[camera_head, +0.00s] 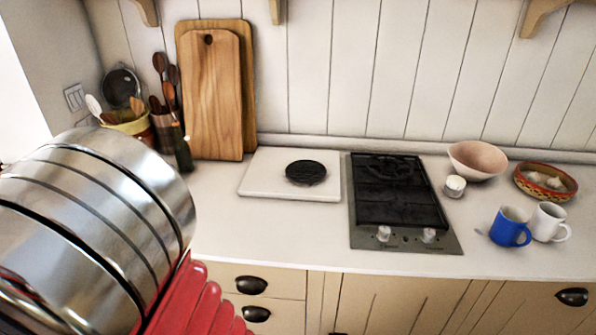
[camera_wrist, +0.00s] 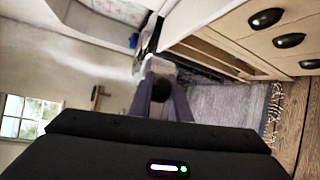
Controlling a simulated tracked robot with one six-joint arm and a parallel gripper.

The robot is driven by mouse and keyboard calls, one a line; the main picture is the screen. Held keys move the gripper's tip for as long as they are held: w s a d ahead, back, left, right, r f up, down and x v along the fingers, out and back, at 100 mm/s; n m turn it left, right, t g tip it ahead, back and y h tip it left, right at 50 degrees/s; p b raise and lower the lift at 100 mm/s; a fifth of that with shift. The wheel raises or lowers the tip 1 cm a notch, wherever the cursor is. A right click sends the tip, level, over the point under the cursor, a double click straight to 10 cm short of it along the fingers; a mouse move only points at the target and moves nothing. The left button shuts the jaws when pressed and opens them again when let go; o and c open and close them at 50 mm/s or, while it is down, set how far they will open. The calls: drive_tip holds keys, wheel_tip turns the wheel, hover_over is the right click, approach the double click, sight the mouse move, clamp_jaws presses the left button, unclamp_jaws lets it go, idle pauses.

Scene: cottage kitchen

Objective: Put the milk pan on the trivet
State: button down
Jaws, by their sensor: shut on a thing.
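The trivet (camera_head: 306,172) is a round black disc lying on a pale square board on the counter, left of the hob, in the head view. Nothing stands on it. My gripper (camera_wrist: 162,100) shows only in the wrist view, its two fingers shut on a small dark rounded thing (camera_wrist: 161,88). This seems to be part of the milk pan, most of which is hidden. No milk pan stands on the counter or hob in the head view, and my gripper is out of that view.
The black hob (camera_head: 398,215) is right of the pale board (camera_head: 262,181). Wooden cutting boards (camera_head: 213,100) lean on the wall behind. A pink bowl (camera_head: 477,160), patterned dish (camera_head: 545,181), blue mug (camera_head: 510,228) and white mug (camera_head: 548,222) stand at right. The front counter left of the hob is clear.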

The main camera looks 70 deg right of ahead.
drive_tip(key=s+d+r+m+g+h, duration=0.1)
drive_tip(key=s+d+m+g+h, duration=0.2)
drive_tip(key=d, duration=1)
drive_tip(key=s+d+r+m+g+h, duration=0.1)
drive_tip(key=s+d+m+g+h, duration=0.15)
drive_tip(key=s+d, duration=0.7)
drive_tip(key=d+r+m+g+h, duration=0.1)
drive_tip(key=d+m+g+h, duration=0.2)
drive_tip(key=d, duration=1.4)
drive_tip(key=s+d+m+g, duration=0.2)
drive_tip(key=s+d+g, duration=0.1)
drive_tip(key=s+d, duration=0.4)
drive_tip(key=s+d+r+m+g+h, duration=0.1)
drive_tip(key=s+d+m+g, duration=0.2)
drive_tip(key=s+d, duration=0.4)
drive_tip(key=s+d+m+g+h, duration=0.1)
drive_tip(key=s+d+m+g, duration=0.2)
drive_tip(key=s, duration=1.5)
drive_tip(key=d, duration=0.4)
drive_tip(key=shift+r, duration=0.4)
drive_tip(key=shift+d+m+g, duration=0.1)
drive_tip(key=shift+m+g, duration=0.15)
wheel_tip(320, 180, down, 6)
drive_tip(key=shift+f, duration=0.25)
